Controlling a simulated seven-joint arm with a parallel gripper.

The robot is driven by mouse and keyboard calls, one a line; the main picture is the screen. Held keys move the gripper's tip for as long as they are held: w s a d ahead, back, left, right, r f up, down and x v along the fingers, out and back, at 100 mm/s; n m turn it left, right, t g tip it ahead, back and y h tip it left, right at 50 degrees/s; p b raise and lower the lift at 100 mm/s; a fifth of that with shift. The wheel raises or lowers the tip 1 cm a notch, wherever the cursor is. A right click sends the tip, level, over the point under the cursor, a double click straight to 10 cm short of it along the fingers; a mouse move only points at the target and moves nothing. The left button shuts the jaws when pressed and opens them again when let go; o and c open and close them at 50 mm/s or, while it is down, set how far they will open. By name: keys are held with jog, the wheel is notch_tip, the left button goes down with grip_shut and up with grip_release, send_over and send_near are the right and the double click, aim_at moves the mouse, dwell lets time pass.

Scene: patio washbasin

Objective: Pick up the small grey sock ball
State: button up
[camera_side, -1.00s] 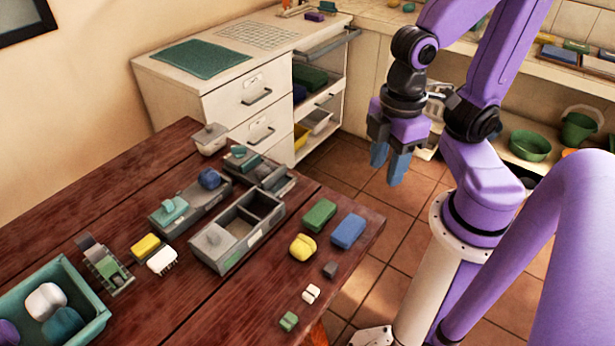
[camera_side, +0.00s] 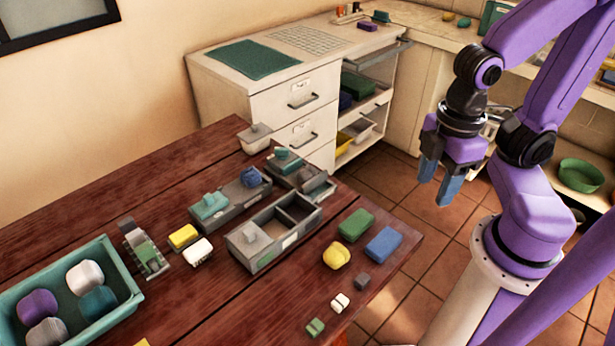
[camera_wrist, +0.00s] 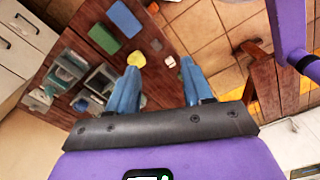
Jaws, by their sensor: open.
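Two grey things could be the sock ball. A small dark grey block-like piece (camera_side: 361,282) lies on the wooden table near its right edge, and shows in the wrist view (camera_wrist: 156,45). A larger grey rounded roll (camera_side: 45,332) lies in the teal bin (camera_side: 122,263) at lower left, partly cut off by the frame. I cannot tell which is meant. My gripper (camera_side: 437,183) is open and empty, raised beyond the table's right edge, fingers pointing down. In the wrist view my gripper (camera_wrist: 158,68) shows two blue fingers spread apart, with the table far beyond them.
Near the small grey piece lie a yellow ball (camera_side: 337,256), a green block (camera_side: 356,225), a blue block (camera_side: 383,244), a small white piece (camera_side: 340,303) and a small green piece (camera_side: 315,327). Grey divided trays (camera_side: 262,262) stand mid-table. Drawers (camera_side: 300,95) stand behind.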

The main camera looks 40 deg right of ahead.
jog(key=shift+o, duration=0.7)
jog(key=w+a+n, duration=0.4)
jog(key=w+n, duration=0.1)
jog(key=w, duration=0.6)
jog(key=n+h, duration=0.2)
jog(key=n, duration=1.2)
send_over(305, 169)
jog(key=a, duration=0.2)
notch_tip(305, 169, down, 10)
jog(key=shift+g, duration=0.4)
jog(key=f, duration=0.5)
jog(key=d+f, duration=0.1)
jog(key=f, duration=0.4)
jog(key=d+f, duration=0.1)
jog(key=f, duration=0.5)
jog(key=shift+f, duration=0.1)
